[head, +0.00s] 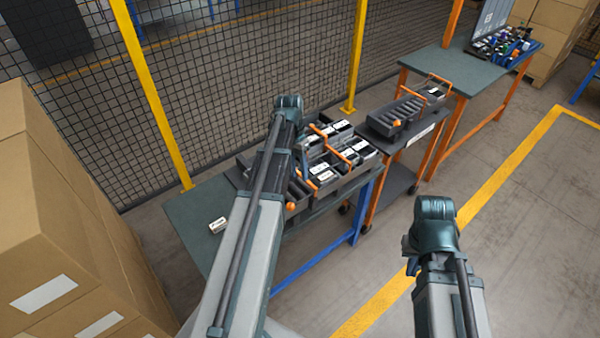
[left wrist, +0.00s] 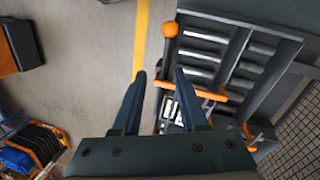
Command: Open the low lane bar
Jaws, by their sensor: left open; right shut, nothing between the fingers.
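A dark tray of lanes (head: 345,186) stands on the near table, with orange bars (head: 330,143) over it and an orange knob (head: 289,207) at its front. The left wrist view shows a rack with bare lanes (left wrist: 206,45), an orange knob (left wrist: 171,29) and an orange bar (left wrist: 205,92). I cannot tell for certain which bar is the low one. My left gripper (left wrist: 160,73) is open, its fingertips beside the bar and short of the knob; contact is unclear. My right gripper (head: 410,262) is shut and empty, mostly hidden by its wrist, right of the tables.
A cart (head: 398,180) behind holds another tray with an orange knob (head: 397,123). A further table (head: 440,70) carries a bin of small items. Cardboard boxes (head: 60,230) stand at left, and a mesh fence (head: 240,75) runs behind. The floor at right is clear.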

